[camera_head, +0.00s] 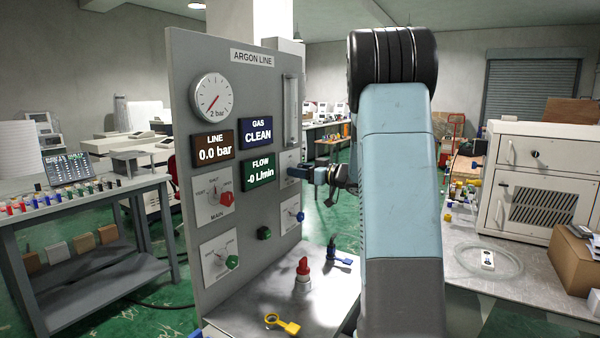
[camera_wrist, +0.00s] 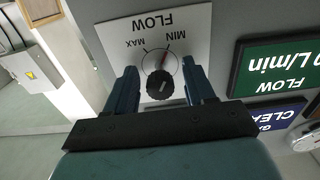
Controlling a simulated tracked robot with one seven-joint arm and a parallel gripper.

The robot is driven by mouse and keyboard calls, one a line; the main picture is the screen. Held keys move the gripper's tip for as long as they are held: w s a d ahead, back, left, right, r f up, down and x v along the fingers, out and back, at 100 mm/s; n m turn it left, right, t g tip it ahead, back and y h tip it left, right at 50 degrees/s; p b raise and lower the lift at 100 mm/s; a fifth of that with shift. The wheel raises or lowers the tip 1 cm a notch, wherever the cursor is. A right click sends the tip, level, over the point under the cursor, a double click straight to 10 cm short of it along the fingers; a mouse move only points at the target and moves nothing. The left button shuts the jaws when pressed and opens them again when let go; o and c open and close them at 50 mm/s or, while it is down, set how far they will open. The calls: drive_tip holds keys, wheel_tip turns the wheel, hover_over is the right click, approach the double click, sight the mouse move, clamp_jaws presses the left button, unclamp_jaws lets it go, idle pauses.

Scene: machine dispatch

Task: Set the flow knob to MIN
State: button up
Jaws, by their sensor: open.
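The FLOW plate (camera_wrist: 195,25) appears upside down in the wrist view, with MIN and MAX marked on it. Its round black flow knob (camera_wrist: 160,86) has a short white line on its face. A thin red line runs from the knob toward the MIN lettering. My gripper (camera_wrist: 160,78) is open, with one finger on each side of the knob; I cannot tell whether they touch it. In the head view my gripper (camera_head: 306,173) is at the panel's right side, in front of the FLOW plate (camera_head: 287,160). The knob is hidden there.
The ARGON LINE panel (camera_head: 180,100) carries a gauge (camera_head: 211,98), a LINE display reading 0.0 bar (camera_head: 213,146), a GAS display reading CLEAN (camera_head: 257,133) and a FLOW display reading -0 L/min (camera_head: 259,171).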

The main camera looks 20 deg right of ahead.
drive_tip(key=v, duration=1.3)
drive_tip(key=shift+s+d, duration=0.2)
drive_tip(key=shift+s, duration=0.15)
drive_tip(key=s+a+m+g, duration=0.1)
drive_tip(key=s+a+g, duration=0.5)
drive_tip(key=a, duration=0.5)
drive_tip(key=s+a+m+g, duration=0.1)
drive_tip(key=s+a+g, duration=0.3)
drive_tip(key=s+a, duration=0.5)
drive_tip(key=s+a+f+m+h, duration=0.1)
drive_tip(key=s+a+m+h, duration=0.1)
drive_tip(key=s+h, duration=0.3)
drive_tip(key=s+a+f+m+h, duration=0.1)
drive_tip(key=s+h, duration=0.4)
drive_tip(key=s, duration=0.5)
drive_tip(key=shift+a+m+t, duration=0.3)
drive_tip(key=shift+a+m, duration=0.2)
drive_tip(key=shift+m, duration=0.4)
drive_tip(key=shift+f, duration=0.15)
